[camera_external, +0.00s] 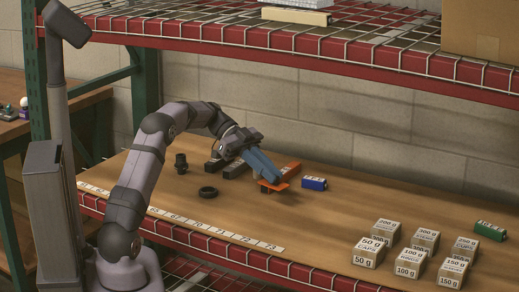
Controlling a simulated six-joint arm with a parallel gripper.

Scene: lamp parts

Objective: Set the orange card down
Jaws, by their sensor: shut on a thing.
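My gripper (268,178) reaches down from the upper left with its blue-grey fingers. It is shut on the orange card (289,171), which shows on both sides of the fingertips. The card is just above or touching the wooden shelf (335,224); I cannot tell which. The fingers hide part of the card.
A blue labelled block (314,183) lies close to the right of the card. A black ring (208,193), a black fitting (181,163) and dark bars (236,169) are to the left. Several labelled boxes (408,263) and a green block (490,231) stand at the right. A numbered strip (197,221) runs along the front edge.

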